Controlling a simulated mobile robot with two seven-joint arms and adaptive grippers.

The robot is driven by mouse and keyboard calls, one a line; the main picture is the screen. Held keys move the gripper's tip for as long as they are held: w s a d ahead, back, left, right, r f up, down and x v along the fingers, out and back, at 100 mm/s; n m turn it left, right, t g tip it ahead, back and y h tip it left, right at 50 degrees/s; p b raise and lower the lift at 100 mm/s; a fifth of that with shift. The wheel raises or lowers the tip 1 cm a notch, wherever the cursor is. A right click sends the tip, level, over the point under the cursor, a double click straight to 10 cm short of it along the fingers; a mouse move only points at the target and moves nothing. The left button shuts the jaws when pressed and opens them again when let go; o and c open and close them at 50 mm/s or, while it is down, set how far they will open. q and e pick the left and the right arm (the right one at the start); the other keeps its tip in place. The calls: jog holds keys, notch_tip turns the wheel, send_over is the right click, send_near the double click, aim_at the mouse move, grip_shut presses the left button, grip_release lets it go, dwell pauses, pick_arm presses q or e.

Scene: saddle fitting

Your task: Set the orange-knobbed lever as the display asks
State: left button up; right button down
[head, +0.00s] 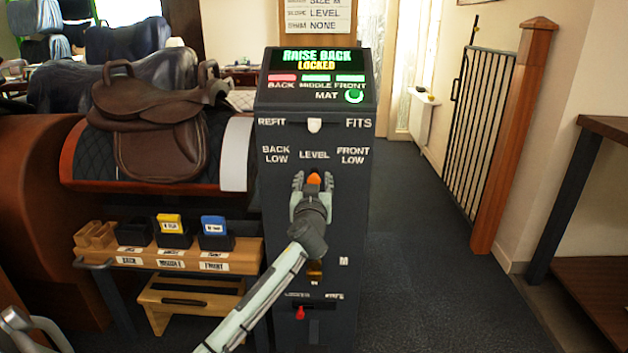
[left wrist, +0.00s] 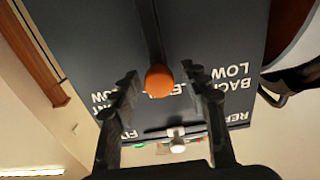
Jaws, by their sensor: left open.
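The dark console's display (head: 316,59) reads "RAISE BACK" in green and "LOCKED" in yellow. Its BACK bar is red; the MIDDLE and FRONT bars are green. The lever's orange knob (head: 314,178) stands just below the LEVEL label, between BACK LOW and FRONT LOW. My left gripper (head: 312,182) is at the knob with its fingers either side. In the left wrist view the knob (left wrist: 159,80) sits between the spread fingers (left wrist: 160,84), with gaps on both sides. The lever's lower part is hidden by my gripper in the head view.
A white selector (head: 314,125) sits between REFIT and FITS, above the lever. A brown saddle (head: 150,120) rests on a stand at left. A wooden bench (head: 185,254) holds yellow and blue labelled blocks. The floor right of the console is clear.

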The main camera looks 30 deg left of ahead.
pick_arm(q)
jog(key=shift+c, duration=0.3)
pick_arm(e)
jog(key=shift+w+a, duration=0.1)
pick_arm(q)
grip_shut()
jog(key=shift+w+d, duration=0.1)
